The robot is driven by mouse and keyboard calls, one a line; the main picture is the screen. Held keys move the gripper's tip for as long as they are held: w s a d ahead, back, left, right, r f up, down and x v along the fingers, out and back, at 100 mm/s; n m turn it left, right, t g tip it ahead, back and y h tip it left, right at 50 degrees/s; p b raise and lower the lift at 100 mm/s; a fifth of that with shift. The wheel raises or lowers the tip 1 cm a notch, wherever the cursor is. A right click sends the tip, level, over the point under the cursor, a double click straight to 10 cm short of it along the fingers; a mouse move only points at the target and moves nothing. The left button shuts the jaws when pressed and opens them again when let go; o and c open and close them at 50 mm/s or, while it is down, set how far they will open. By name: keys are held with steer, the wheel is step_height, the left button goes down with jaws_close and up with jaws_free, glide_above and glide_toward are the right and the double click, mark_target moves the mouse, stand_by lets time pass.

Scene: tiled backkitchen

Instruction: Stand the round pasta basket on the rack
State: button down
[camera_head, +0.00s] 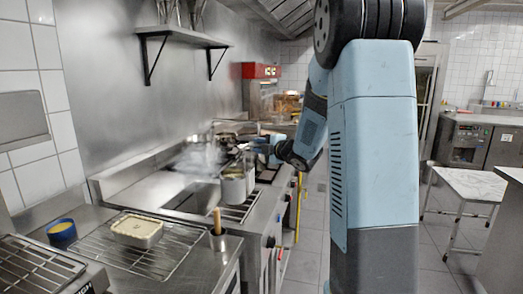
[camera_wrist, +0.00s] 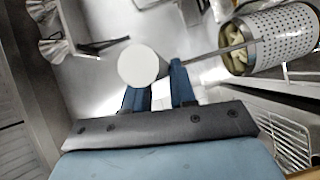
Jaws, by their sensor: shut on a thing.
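The round pasta basket (camera_wrist: 285,35) is a perforated metal cylinder on a long thin handle, with pale pasta pieces in its open end. In the wrist view it lies to the right of my gripper (camera_wrist: 162,92), whose blue fingers are shut on its handle. In the head view the basket (camera_head: 233,187) hangs roughly upright below and left of my gripper (camera_head: 266,147), beside the steaming cooker. A small wire rack (camera_head: 238,212) shows below the basket; I cannot tell whether they touch. A wire rack also shows in the wrist view (camera_wrist: 288,137).
Nearer on the counter, a larger wire rack (camera_head: 90,251) bears a pale rectangular tub (camera_head: 137,230). A blue cup (camera_head: 62,234) and a holder with a wooden handle (camera_head: 217,222) stand nearby. A wall shelf (camera_head: 180,36) hangs above. Steam blurs the cooker.

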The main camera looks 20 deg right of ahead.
steer(key=shift+f, duration=0.6)
steer(key=c, duration=0.9)
jaws_free()
steer(key=shift+f, duration=0.15)
